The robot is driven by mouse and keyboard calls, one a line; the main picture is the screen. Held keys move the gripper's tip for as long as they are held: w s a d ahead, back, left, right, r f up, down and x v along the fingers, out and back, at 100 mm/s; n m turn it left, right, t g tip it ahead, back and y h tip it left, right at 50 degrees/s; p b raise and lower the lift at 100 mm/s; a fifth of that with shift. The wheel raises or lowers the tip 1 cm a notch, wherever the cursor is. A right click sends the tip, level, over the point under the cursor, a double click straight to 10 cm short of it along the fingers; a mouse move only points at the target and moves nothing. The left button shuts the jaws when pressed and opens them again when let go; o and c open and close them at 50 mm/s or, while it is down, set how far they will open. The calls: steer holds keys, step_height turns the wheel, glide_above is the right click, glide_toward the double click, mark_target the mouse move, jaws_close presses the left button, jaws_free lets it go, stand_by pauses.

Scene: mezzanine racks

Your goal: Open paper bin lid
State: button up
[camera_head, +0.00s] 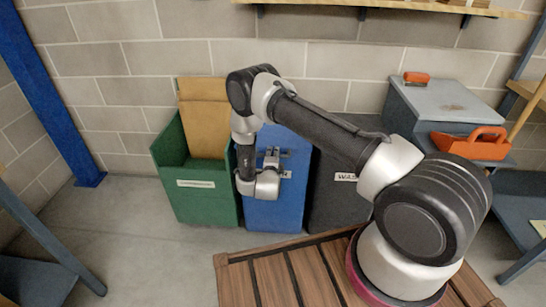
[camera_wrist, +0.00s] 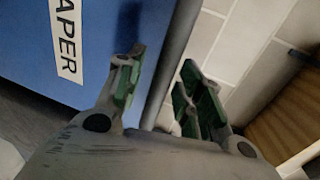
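The blue paper bin (camera_head: 282,205) stands against the back wall, between a green bin and a dark one. My arm hides much of its top, so I cannot tell the lid's state in the head view. In the wrist view, the blue bin face (camera_wrist: 30,25) fills the upper left, with a white label (camera_wrist: 67,38) reading "APER". My gripper (camera_wrist: 160,85) is open, with a clear gap between its green-padded fingers. A grey bin edge (camera_wrist: 178,45) runs beyond that gap; I cannot tell whether the fingers touch it. In the head view, my gripper (camera_head: 272,160) is at the bin's upper front.
A green bin (camera_head: 205,205) holding cardboard (camera_head: 205,115) stands to the left. A dark bin (camera_head: 335,200) is to the right. A grey cabinet (camera_head: 440,100) bears orange items. A wooden slatted platform (camera_head: 265,280) lies in front. Grey floor (camera_head: 150,250) is clear at left.

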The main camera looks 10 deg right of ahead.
steer(key=shift+c, duration=0.2)
jaws_close()
steer(key=shift+r, duration=0.15)
